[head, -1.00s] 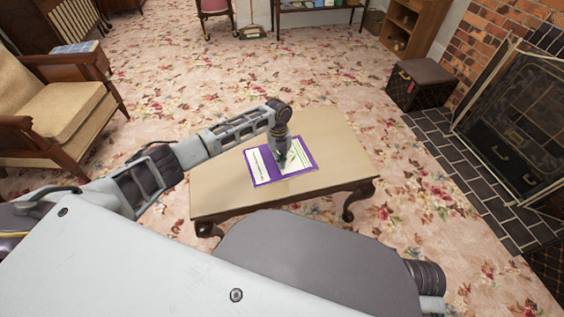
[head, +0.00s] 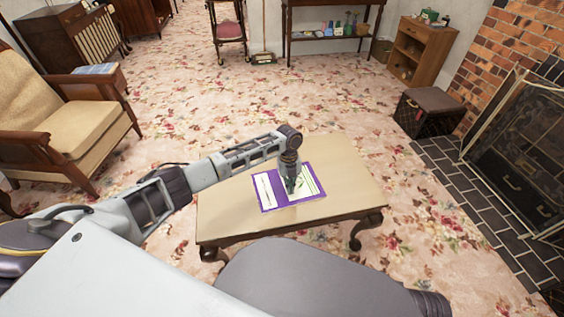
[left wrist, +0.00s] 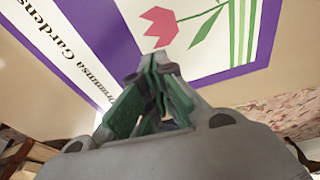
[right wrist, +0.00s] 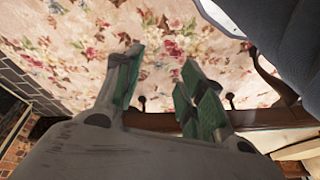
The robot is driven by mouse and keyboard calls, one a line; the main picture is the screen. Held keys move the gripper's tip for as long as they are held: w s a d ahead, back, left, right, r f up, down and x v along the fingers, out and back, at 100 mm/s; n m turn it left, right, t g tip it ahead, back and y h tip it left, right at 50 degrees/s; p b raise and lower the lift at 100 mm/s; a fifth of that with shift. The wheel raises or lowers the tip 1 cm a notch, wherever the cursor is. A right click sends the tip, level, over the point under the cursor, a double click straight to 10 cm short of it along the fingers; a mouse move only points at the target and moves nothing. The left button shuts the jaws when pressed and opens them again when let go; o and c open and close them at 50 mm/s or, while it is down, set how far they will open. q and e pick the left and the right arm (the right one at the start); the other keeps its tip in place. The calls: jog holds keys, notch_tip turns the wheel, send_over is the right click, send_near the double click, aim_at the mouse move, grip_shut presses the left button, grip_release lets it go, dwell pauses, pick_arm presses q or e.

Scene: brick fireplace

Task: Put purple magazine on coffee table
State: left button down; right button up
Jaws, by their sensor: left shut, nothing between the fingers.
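The purple magazine (head: 268,193), with white panels and a flower picture, lies flat on the coffee table (head: 350,180), toward its middle. My left gripper (head: 291,188) points down over the right part of the magazine and hides a little of it. In the left wrist view the magazine (left wrist: 104,38) shows a pink tulip and printed words beyond my fingers (left wrist: 155,68). These are shut and empty; whether they touch the magazine I cannot tell. My right gripper (right wrist: 163,62) is open and empty, above the carpet, and out of sight in the head view.
A tan armchair (head: 75,125) stands at the left. A dark box stool (head: 432,112) and the fireplace screen (head: 520,150) are at the right. A wooden shelf (head: 422,50) is behind. Flowered carpet around the table is largely clear.

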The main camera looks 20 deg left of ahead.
pick_arm(q)
jog(key=shift+r+p, duration=0.25)
jog(key=shift+p, duration=0.1)
jog(key=shift+w+a+f, duration=0.15)
jog(key=shift+w+a, duration=0.2)
jog(key=shift+w, duration=0.1)
jog(key=shift+w+a, duration=0.35)
jog(key=shift+w, duration=0.2)
jog(key=shift+w+a, duration=0.8)
jog(key=shift+w, duration=0.3)
jog(key=shift+w+a+b, duration=0.2)
jog(key=shift+w+a, duration=0.35)
jog(key=shift+w, duration=0.3)
jog(key=shift+w+a+b, duration=0.2)
jog(key=shift+w+a, duration=0.35)
jog(key=shift+w, duration=0.25)
jog(key=shift+w+a+b, duration=0.4)
jog(key=shift+w+a, duration=0.4)
jog(key=shift+w, duration=0.3)
pick_arm(e)
jog(key=shift+w+a+r, duration=0.15)
jog(key=shift+a+r, duration=0.15)
jog(key=shift+r, duration=0.1)
pick_arm(q)
jog(key=shift+w, duration=0.1)
